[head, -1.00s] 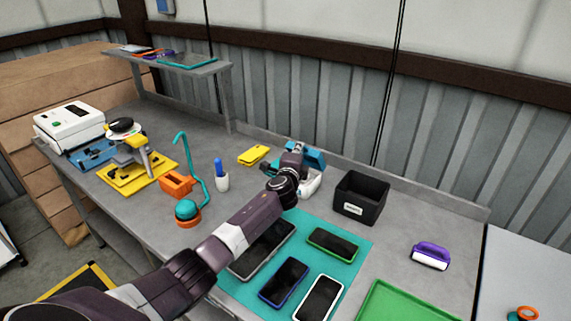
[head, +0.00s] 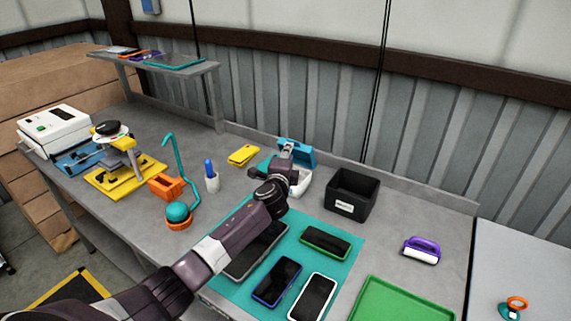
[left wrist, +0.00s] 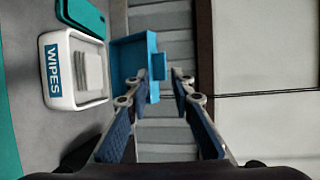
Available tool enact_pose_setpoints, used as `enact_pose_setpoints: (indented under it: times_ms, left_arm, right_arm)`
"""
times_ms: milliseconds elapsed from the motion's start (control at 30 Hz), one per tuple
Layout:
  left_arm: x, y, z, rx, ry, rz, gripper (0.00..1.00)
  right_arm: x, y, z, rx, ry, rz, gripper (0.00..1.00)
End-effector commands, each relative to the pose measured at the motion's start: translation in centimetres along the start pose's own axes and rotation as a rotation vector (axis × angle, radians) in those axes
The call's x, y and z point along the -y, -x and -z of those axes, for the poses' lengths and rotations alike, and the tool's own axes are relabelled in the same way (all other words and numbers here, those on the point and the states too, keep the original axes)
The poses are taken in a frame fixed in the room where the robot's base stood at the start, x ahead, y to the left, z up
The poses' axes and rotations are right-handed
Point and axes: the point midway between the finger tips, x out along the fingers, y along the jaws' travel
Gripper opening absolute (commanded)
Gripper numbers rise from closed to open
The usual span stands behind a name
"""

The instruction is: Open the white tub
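The white tub (left wrist: 72,90), labelled WIPES, stands on the grey bench, and white wipes show inside it. It also shows in the head view (head: 303,184), partly hidden by my left arm. Its blue lid (left wrist: 128,58) is swung up and back from the opening, and the lid also shows in the head view (head: 304,156). My left gripper (left wrist: 162,76) is open, with its fingers apart. One finger overlaps the lid's edge in the wrist view; I cannot tell whether it touches. In the head view the left gripper (head: 288,149) is beside the lid. My right gripper is not in view.
A black bin (head: 352,195) stands just right of the tub. Several phones lie on the teal mat (head: 338,269) in front. A yellow block (head: 243,155) and a cup with a blue item (head: 212,184) are to the left. A purple-handled tool (head: 421,249) lies right.

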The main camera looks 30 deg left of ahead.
Motion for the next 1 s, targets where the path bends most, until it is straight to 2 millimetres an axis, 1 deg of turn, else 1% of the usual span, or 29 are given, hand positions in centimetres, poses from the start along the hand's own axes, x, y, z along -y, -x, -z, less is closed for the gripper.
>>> enact_pose_setpoints:
  times_ms: [33,200,300,433,600,867,1000]
  left_arm:
    - [-0.1,0.9,0.0,-0.002,0.0,0.0,0.22]
    - [0.0,3.7,0.2,-0.002,-0.001,0.0,0.22]
    - [0.0,5.1,0.2,-0.002,0.0,-0.001,0.22]
    - [-0.1,6.5,0.3,-0.002,-0.001,-0.002,0.22]
    - [0.0,7.4,0.3,-0.002,-0.002,-0.001,0.22]
    - [0.0,7.5,0.3,-0.001,-0.001,-0.001,0.22]
    - [0.3,7.5,0.5,-0.007,-0.023,0.002,0.07]
  right_arm:
    - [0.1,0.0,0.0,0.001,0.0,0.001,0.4]
    - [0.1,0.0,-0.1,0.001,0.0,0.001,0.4]
    - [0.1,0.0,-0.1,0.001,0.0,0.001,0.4]
    - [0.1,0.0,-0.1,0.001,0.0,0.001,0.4]
    - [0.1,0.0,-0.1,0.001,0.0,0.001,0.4]
    - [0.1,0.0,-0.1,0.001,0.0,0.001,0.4]
    - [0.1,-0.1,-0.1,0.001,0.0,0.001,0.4]
